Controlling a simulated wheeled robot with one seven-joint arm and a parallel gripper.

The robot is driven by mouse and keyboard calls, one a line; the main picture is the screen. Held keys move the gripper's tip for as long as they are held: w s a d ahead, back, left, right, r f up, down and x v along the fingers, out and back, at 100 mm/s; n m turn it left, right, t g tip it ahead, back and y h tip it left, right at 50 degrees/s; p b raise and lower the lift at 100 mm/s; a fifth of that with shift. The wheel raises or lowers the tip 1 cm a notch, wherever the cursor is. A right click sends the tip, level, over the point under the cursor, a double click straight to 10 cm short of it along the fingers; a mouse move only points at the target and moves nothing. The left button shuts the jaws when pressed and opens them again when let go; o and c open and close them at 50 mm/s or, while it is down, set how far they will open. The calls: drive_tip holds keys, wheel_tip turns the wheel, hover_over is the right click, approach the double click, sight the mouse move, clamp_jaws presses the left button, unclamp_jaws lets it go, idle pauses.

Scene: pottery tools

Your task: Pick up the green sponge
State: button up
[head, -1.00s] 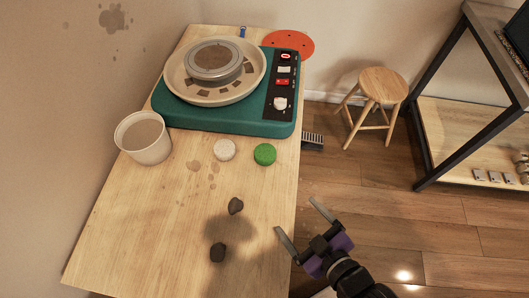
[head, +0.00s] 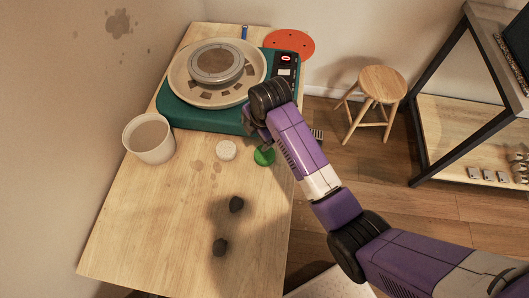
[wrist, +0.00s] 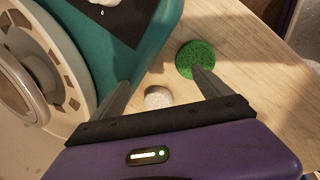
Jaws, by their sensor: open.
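The green sponge (head: 264,156) is a small round disc lying on the wooden table near its right edge, just in front of the teal pottery wheel. My arm partly covers it in the head view. In the wrist view the green sponge (wrist: 195,60) lies beyond the tip of my right finger, which overlaps its lower edge in the picture. My gripper (wrist: 165,87) is open and empty, with its fingers apart above the table. A round white sponge (wrist: 158,97) shows between the fingers. I cannot tell the height of the fingertips above the table.
The teal pottery wheel (head: 190,113) stands at the back of the table, close to my gripper. The white sponge (head: 226,150) lies left of the green one. A white bucket (head: 150,153) stands at left. A stool (head: 383,80) stands at right.

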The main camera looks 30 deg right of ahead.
sight(264, 154)
drive_tip(key=s+n+g, duration=0.2)
drive_tip(key=s+d+n, duration=0.1)
drive_tip(key=shift+s+r+n+g, duration=0.1)
drive_tip(key=shift+r+n+g, duration=0.25)
drive_tip(key=shift+n+g, duration=0.05)
drive_tip(key=shift+s+f+n, duration=0.1)
drive_tip(key=shift+s+n, duration=0.2)
drive_tip(key=shift+s, duration=0.1)
drive_tip(key=shift+s+f+g, duration=0.15)
drive_tip(key=shift+f+g, duration=0.05)
drive_tip(key=shift+g, duration=0.1)
wheel_tip(264, 154, down, 7)
drive_tip(key=shift+a+f+p, duration=0.15)
drive_tip(key=shift+f+p, duration=0.05)
drive_tip(key=shift+p, duration=0.25)
drive_tip(key=shift+c, duration=0.2)
drive_tip(key=c, duration=1)
